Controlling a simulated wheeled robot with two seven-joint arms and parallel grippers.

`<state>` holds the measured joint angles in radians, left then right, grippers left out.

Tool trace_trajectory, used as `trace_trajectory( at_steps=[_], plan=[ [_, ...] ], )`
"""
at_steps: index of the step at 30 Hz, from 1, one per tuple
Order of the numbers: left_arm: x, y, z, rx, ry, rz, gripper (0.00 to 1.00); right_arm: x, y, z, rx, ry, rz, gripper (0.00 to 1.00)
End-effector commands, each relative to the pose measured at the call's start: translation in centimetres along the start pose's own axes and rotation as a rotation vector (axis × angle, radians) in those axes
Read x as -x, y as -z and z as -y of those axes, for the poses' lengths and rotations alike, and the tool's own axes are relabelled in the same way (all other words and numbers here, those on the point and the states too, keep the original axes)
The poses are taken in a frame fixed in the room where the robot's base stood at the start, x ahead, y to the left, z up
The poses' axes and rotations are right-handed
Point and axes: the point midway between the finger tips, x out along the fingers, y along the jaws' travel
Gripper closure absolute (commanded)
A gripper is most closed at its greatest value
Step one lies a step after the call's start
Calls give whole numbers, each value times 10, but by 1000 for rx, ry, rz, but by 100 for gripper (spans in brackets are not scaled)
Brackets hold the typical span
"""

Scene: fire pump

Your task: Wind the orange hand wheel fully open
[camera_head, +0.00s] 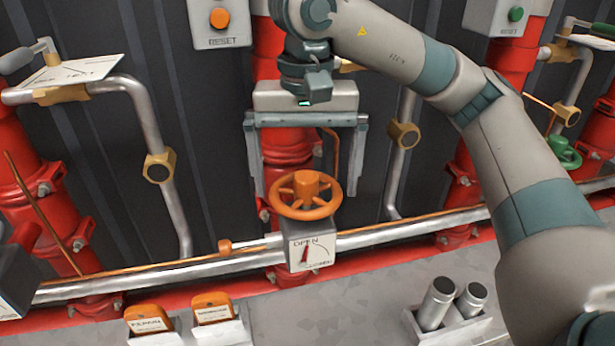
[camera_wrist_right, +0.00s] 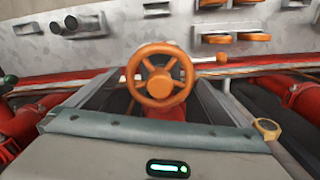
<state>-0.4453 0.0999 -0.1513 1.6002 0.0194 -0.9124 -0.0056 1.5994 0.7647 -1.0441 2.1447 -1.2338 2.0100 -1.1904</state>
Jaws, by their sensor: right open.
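The orange hand wheel (camera_head: 304,212) sits on the middle red pipe, above a white indicator plate (camera_head: 318,247). The plate reads OPEN at its top, and its red needle points up toward that word. My right gripper (camera_head: 306,192) is open, pointing down, with one finger on each side of the wheel and visible gaps to the rim. In the right wrist view the whole wheel (camera_wrist_right: 160,84) shows between the spread fingers, with its spokes and hub clear. My left gripper is not in view.
A RESET box with an orange button (camera_head: 219,18) is on the wall above left. A silver pipe (camera_head: 385,237) runs behind the plate. Two orange-topped blocks (camera_head: 211,306) and two metal cylinders (camera_head: 437,302) stand in holders in front. A green wheel (camera_head: 564,152) is at far right.

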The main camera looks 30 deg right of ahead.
Motion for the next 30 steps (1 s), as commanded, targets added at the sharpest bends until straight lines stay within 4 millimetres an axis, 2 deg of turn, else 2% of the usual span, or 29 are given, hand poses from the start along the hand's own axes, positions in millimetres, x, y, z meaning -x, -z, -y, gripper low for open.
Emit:
trace_trajectory(
  at_steps=[14, 30],
  plan=[
    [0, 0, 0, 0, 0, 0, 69, 2, 1, 1, -60, 3, 0, 0],
    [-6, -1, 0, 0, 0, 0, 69, 2, 1, 2, -605, 2, 1, 0]
  ],
)
